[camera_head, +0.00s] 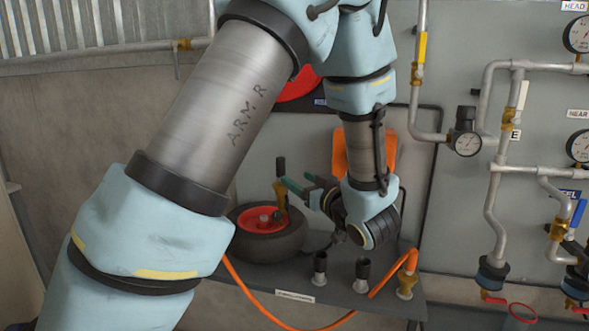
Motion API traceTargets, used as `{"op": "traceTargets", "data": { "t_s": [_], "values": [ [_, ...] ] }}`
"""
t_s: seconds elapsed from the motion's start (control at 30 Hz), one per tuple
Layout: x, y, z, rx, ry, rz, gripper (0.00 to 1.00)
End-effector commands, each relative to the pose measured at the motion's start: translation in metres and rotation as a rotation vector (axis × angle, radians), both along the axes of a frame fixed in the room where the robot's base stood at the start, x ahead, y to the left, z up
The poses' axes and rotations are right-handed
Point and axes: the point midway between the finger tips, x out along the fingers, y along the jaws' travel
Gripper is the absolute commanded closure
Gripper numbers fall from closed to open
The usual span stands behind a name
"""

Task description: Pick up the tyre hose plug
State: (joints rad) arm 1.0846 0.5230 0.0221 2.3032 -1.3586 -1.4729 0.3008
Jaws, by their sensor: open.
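A brass fitting with a black upright handle (281,194) stands at the tyre's right side and looks like the tyre hose plug. The black tyre (262,249) with a red hub lies flat on the grey shelf. My gripper (296,184) is open, with its green-tipped fingers pointing left towards the plug from its right. The fingers seem close to the plug's handle, but I cannot tell whether they touch it. My wrist hides part of the shelf and wall behind it.
An orange hose (256,303) hangs below the shelf (335,292) in a loop. Two black-topped fittings (320,267) and a brass hose fitting (406,284) stand along the shelf front. Pipes, a gauge (467,143) and valves fill the wall at right.

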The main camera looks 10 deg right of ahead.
Motion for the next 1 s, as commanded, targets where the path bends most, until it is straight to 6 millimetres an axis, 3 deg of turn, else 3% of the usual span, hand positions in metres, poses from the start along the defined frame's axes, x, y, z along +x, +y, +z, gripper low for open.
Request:
{"op": "traceTargets", "data": {
  "t_s": [0.07,0.33,0.57,0.8,1.0],
  "values": [
    [0.001,0.001,0.003,0.011,-0.015,0.012,0.35],
    [0.039,0.013,0.004,0.011,-0.017,0.017,0.35],
    [0.055,0.018,0.002,0.012,-0.014,0.013,0.35],
    [0.088,0.027,-0.001,0.011,-0.016,0.014,0.35],
    [0.100,0.030,-0.004,0.010,-0.016,0.011,0.35]
  ]
}}
